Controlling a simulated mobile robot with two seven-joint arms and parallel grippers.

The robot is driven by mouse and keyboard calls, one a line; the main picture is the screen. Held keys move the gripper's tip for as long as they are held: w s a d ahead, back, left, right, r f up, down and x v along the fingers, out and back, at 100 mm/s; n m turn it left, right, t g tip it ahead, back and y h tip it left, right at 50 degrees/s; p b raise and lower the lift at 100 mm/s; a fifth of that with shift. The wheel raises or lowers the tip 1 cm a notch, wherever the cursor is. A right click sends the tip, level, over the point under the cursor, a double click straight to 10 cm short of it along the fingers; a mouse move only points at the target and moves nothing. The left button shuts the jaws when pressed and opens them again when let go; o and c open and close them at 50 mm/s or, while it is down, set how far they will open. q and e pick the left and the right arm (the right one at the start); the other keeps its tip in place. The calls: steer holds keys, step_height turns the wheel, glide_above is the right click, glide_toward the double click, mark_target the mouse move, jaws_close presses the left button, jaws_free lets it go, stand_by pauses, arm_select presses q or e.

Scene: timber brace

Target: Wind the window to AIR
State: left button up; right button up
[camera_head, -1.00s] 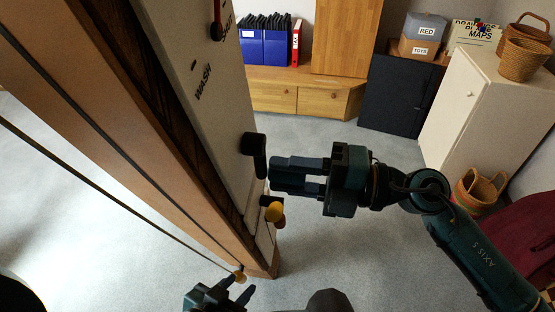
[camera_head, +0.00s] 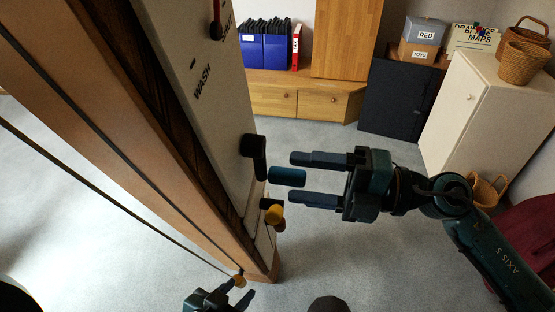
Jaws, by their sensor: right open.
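A tall white panel (camera_head: 185,85) on the timber frame carries the word WASH and another word higher up, partly cut off. A red pointer (camera_head: 217,18) is near that upper word. A black crank (camera_head: 254,157) sticks out from the panel's edge, with a teal cylindrical grip (camera_head: 280,177) pointing right. My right gripper (camera_head: 292,177) is open, its fingertips above and below the grip's outer end, with gaps showing. My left gripper (camera_head: 238,291) is low at the bottom edge, its fingers apart, just below a small yellow cord end (camera_head: 239,280). AIR is not readable in view.
A cord crosses the left side. A wooden cabinet (camera_head: 310,101), dark panel (camera_head: 395,98) and white cupboard (camera_head: 470,112) stand behind. Grey floor is clear between.

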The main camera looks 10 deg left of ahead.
arm_select(q)
steer(key=shift+f+b, duration=0.55)
steer(key=shift+b, duration=0.05)
arm_select(e)
steer(key=d, duration=0.4)
steer(key=shift+d, duration=0.35)
steer(key=w+d+f+m+t+h+p, duration=0.2)
steer(key=d+f+m+t+h, duration=0.3)
steer(key=m+t, duration=0.6)
steer(key=w+d+f+m+t+h+p, duration=0.1)
steer(key=w+d+f+m+t+h, duration=0.4)
steer(key=m, duration=1)
arm_select(q)
steer(key=shift+s+a+r+g+p, duration=0.15)
steer(key=shift+a+r+p, duration=0.1)
steer(key=shift+r, duration=0.25)
steer(key=shift+s+a+r+g+p, duration=0.15)
steer(key=shift+r+p, duration=0.1)
steer(key=shift+r, duration=0.25)
arm_select(e)
steer(key=s+d+f+m+g+h, duration=0.1)
steer(key=s+f+m+g+h, duration=0.3)
steer(key=s+f, duration=1)
step_height(320, 180, down, 4)
steer(key=m+g, duration=0.1)
steer(key=m, duration=0.2)
steer(key=shift+s+f+h, duration=0.25)
steer(key=shift+s+h, duration=0.05)
steer(key=shift+s, duration=0.05)
